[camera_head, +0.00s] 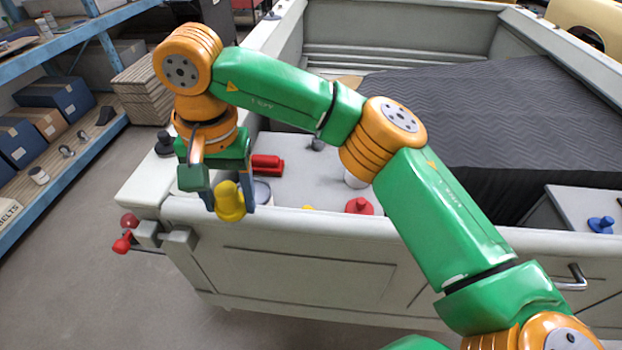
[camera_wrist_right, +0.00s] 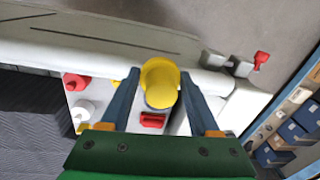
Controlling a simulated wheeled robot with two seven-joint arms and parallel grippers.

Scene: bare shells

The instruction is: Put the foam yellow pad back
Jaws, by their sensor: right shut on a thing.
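The foam yellow pad (camera_head: 229,203) is a yellow, knob-shaped piece with a rounded, wider end. My right gripper (camera_head: 231,196) is shut on it and holds it near the left end of the pale bench ledge (camera_head: 300,178), by its front edge. In the right wrist view the yellow pad (camera_wrist_right: 160,82) sits between the blue fingertips (camera_wrist_right: 158,88). I cannot tell if it touches the ledge. The place where it belongs cannot be told for sure; a pale round disc (camera_head: 262,190) lies just right of the gripper. My left gripper is not in view.
On the ledge are a red block (camera_head: 266,164), a red knobbed pad (camera_head: 360,206) and a black knobbed piece (camera_head: 165,145). A blue knobbed pad (camera_head: 601,224) sits far right. My right arm crosses above the ledge. Shelves (camera_head: 75,40) stand left.

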